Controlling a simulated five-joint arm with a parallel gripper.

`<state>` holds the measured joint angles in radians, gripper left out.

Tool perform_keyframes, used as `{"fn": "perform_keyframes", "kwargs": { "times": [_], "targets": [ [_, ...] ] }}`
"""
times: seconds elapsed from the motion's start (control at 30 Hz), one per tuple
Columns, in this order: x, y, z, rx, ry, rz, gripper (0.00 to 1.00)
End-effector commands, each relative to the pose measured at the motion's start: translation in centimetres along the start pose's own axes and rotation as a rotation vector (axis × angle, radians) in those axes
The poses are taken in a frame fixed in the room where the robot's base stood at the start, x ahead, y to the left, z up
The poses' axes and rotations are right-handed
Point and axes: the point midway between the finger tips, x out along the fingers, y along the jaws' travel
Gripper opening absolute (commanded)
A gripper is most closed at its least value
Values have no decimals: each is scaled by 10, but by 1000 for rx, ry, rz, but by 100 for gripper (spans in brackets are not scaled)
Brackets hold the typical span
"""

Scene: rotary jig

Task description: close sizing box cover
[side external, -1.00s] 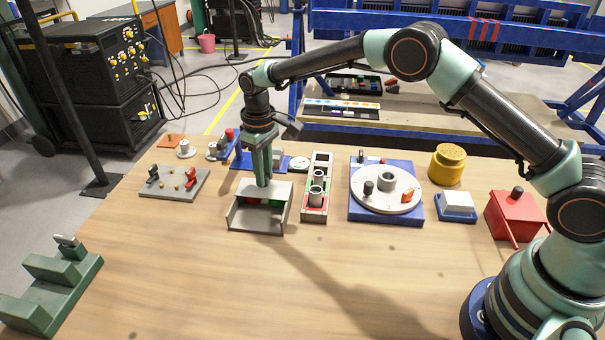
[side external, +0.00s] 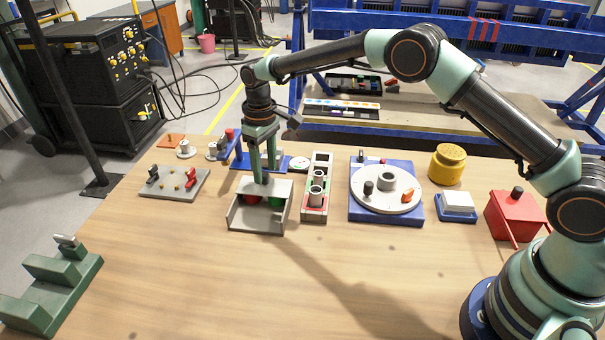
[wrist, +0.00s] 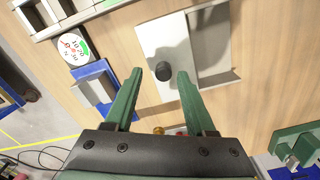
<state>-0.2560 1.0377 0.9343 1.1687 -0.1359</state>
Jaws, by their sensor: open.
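The sizing box (side external: 278,219) is a grey open-fronted box near the middle of the table. Its pale cover (wrist: 158,45) lies over part of the top, and the rest of the top is open beside it in the wrist view. A black knob (wrist: 162,72) stands on the cover. Red and green things (side external: 277,202) show inside the box in the side view. My gripper (wrist: 160,77) is open and empty above the cover, with the knob between its fingertips in the wrist view. I cannot tell whether a finger touches the knob.
A narrow grey rack (side external: 314,214) with cups stands close to the box's right. Farther right is a blue-based turntable (side external: 360,214). A grey board (side external: 160,193) with small parts lies to the left, and a blue fixture (side external: 238,160) is behind.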

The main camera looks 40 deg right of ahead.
Motion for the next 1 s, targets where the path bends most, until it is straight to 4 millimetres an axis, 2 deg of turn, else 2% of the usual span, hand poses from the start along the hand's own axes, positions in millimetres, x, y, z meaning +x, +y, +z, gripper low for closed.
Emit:
{"fn": "perform_keyframes", "kwargs": {
  "times": [0.3, 0.5, 0.7, 1.0],
  "targets": [
    [-62, 0, -1, 1, 8, 1, 55],
    [-96, 1, -1, 1, 7, 1, 55],
    [-112, 1, -1, 2, 5, 1, 55],
    [-114, 1, 0, 1, 4, 1, 55]
  ]
}}
